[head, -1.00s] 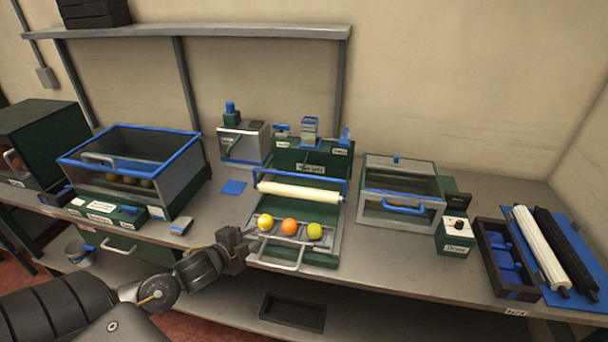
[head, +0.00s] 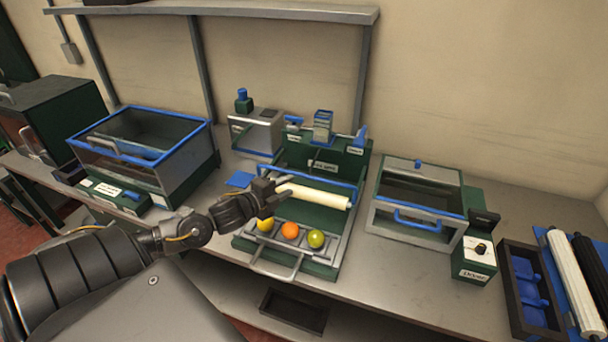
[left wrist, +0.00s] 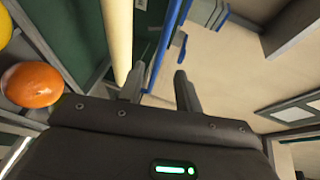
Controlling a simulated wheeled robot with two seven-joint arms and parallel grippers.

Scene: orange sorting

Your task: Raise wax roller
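The wax roller (head: 318,195) is a cream cylinder lying across the green wax unit (head: 318,219), beside a blue bar frame (head: 318,176). My left gripper (head: 284,184) is at the roller's left end, fingers pointing right. In the left wrist view its two fingers (left wrist: 158,76) are apart. The blue bar (left wrist: 163,45) runs toward the gap between them, and the roller (left wrist: 117,40) is just left of the left finger. I cannot tell whether either finger touches the bar or roller. My right gripper is not in view.
A blue-rimmed glass bin (head: 140,150) stands left. A dryer box (head: 417,204) stands right, with a dark tray (head: 528,292) beyond it.

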